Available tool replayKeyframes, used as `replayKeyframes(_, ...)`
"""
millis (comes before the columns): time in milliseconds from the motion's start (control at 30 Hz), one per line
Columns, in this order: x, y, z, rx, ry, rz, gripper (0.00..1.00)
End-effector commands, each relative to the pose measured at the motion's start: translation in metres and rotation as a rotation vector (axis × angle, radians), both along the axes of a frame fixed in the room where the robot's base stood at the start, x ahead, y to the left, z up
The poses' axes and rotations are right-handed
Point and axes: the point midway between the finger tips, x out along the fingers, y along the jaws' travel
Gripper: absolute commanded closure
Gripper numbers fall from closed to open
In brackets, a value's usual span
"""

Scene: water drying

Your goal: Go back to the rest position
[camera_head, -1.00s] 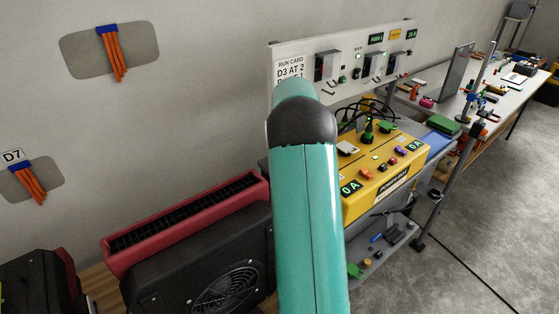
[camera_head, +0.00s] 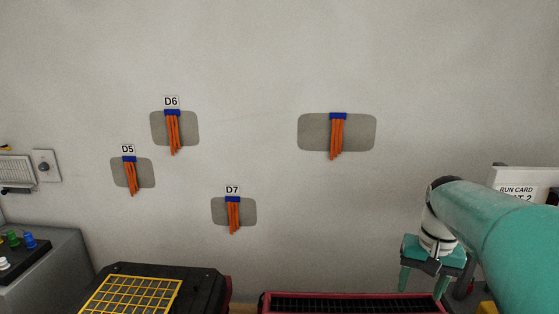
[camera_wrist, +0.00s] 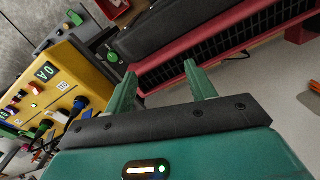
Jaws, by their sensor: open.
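My gripper (camera_head: 422,280) is at the right of the head view, pointing down in front of the wall, with its two green fingers apart. It also shows in the wrist view (camera_wrist: 160,80), with its fingers spread and nothing between them. My teal arm comes in from the right edge of the head view. In the wrist view, the red-framed black grille (camera_wrist: 215,45) lies beyond the fingertips, and the yellow power box (camera_wrist: 62,85) is to the left. Whether the fingers touch anything is not clear, but no contact shows.
Orange strip bundles hang on grey wall patches, labelled D5 (camera_head: 130,175), D6 (camera_head: 173,130) and D7 (camera_head: 233,213); another (camera_head: 337,135) has no label. A black case with yellow grid (camera_head: 130,295) and a red-framed unit (camera_head: 350,296) stand below. A run card panel (camera_head: 515,180) is at right.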

Motion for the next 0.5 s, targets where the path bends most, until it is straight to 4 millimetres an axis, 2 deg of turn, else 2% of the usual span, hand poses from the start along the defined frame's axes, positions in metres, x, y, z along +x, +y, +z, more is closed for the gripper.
replayKeyframes(33,-0.009,0.018,0.007,-0.014,-0.035,0.034,0.45)
replayKeyframes(200,-0.041,0.07,0.017,-0.056,-0.146,0.136,0.45)
replayKeyframes(367,-0.075,0.111,0.018,-0.089,-0.256,0.232,0.45)
replayKeyframes(500,-0.105,0.14,0.011,-0.113,-0.351,0.314,0.45)
